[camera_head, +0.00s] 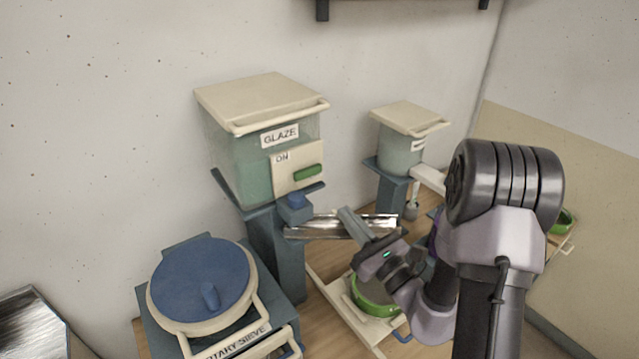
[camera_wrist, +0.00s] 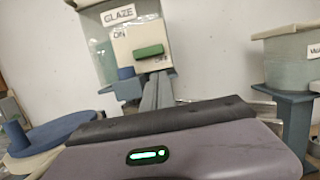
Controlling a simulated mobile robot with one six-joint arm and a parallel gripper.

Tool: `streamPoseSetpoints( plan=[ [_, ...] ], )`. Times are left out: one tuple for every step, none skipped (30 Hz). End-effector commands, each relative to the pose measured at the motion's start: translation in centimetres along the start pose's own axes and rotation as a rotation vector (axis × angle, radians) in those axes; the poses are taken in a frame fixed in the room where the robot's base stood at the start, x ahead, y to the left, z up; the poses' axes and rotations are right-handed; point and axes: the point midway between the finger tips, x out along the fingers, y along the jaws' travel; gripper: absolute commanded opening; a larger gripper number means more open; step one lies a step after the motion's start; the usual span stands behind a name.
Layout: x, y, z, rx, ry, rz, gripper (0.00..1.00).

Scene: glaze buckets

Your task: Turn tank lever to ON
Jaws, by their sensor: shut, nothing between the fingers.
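The glaze tank (camera_head: 238,150) is a greenish, see-through box with a cream lid and a GLAZE label. Its cream plate (camera_head: 285,181) on the front carries the word ON at the upper left. The tank lever (camera_head: 308,172) is a green bar lying nearly level, right of and below ON. In the wrist view the lever (camera_wrist: 149,51) shows above smaller lettering at the lower right that looks like OFF. My gripper (camera_head: 343,211) is shut and empty, below and right of the lever. In the wrist view its fingertips (camera_wrist: 158,75) point up just under the lever, with a gap seen in the head view.
A shiny metal chute (camera_head: 325,227) lies by my fingers, below the tank. A rotary sieve with a blue lid (camera_head: 203,280) stands front left. A second, smaller tank (camera_head: 400,150) stands right. A green bowl (camera_head: 372,294) sits low, under my wrist.

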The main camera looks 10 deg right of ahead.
Motion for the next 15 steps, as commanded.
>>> streamPoseSetpoints(
  plan=[
    [0.0,0.0,0.0,0.0,0.0,0.001,0.0],
    [0.1,0.1,0.0,0.0,0.0,0.002,0.0],
    [0.2,0.1,0.1,0.0,0.0,0.003,0.0],
    [0.5,0.1,0.1,-0.001,0.0,0.003,0.0],
    [0.8,0.1,0.1,-0.002,0.0,0.004,0.0],
    [1.3,0.1,0.2,-0.002,0.0,0.005,0.0],
    [1.9,0.2,0.3,0.0,-0.001,0.007,0.0],
    [2.5,0.2,0.3,-0.002,-0.001,0.006,0.0],
    [3.3,0.2,0.4,-0.001,-0.001,0.007,0.0],
    [4.0,0.2,0.4,-0.003,-0.001,0.008,0.0],
    [4.6,0.3,0.4,-0.001,-0.001,0.008,0.0],
    [5.5,0.3,0.4,-0.001,-0.001,0.008,0.0],
    [6.1,0.2,0.4,-0.001,-0.001,0.008,0.0],
    [6.6,0.2,0.3,-0.001,-0.001,0.007,0.0],
    [7.3,0.2,0.3,-0.001,-0.001,0.007,0.0]
  ],
)
